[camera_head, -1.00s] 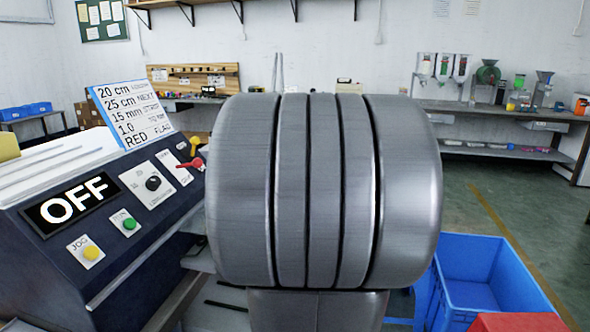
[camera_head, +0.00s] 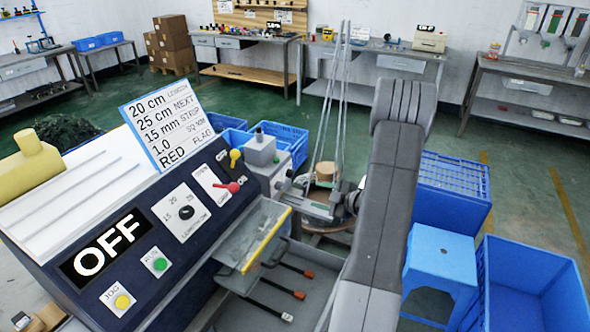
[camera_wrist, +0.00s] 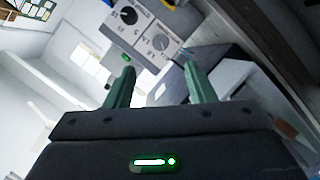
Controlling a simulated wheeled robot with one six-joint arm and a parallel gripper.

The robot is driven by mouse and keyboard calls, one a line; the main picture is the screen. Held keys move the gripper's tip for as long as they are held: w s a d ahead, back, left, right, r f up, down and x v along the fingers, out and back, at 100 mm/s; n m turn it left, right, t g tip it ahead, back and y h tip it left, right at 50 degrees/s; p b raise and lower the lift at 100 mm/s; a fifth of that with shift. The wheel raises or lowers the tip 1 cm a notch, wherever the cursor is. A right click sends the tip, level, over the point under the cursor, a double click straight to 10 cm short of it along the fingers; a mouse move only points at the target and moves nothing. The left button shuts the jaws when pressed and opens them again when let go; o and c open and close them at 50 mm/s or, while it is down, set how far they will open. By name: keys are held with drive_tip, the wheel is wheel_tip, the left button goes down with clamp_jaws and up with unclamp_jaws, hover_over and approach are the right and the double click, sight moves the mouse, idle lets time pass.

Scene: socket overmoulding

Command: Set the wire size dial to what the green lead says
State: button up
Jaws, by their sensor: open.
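My gripper (camera_wrist: 159,68) is open and empty in the wrist view, with its two green fingers apart. In the head view the machine's sloped panel carries a black LENGTH/CM dial (camera_head: 186,212); a wire size dial is not identifiable there. The card (camera_head: 166,121) reads 20 cm, 25 cm NEXT, 15 mm STRIP, 1.0 SQ MM and RED FLAG. I cannot make out a green lead; my gripper is hidden in the head view.
The panel also has an OFF display (camera_head: 104,247), a green button (camera_head: 159,264), a yellow button (camera_head: 122,301) and a red lever (camera_head: 228,187). Several dark leads with coloured ends lie in a grey tray (camera_head: 322,262). A blue stool (camera_head: 440,252) and blue crates (camera_head: 505,270) stand right.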

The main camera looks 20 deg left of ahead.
sight(283, 187)
drive_tip(key=shift+g, duration=0.3)
drive_tip(key=p+x, duration=0.1)
drive_tip(key=x, duration=0.3)
drive_tip(key=p+x, duration=0.1)
drive_tip(key=x, duration=0.4)
drive_tip(key=r+p+x, duration=0.1)
drive_tip(key=x, duration=0.4)
drive_tip(key=shift+s+a, duration=0.15)
drive_tip(key=shift+a, duration=0.1)
drive_tip(key=shift+c, duration=0.2)
drive_tip(key=c, duration=0.9)
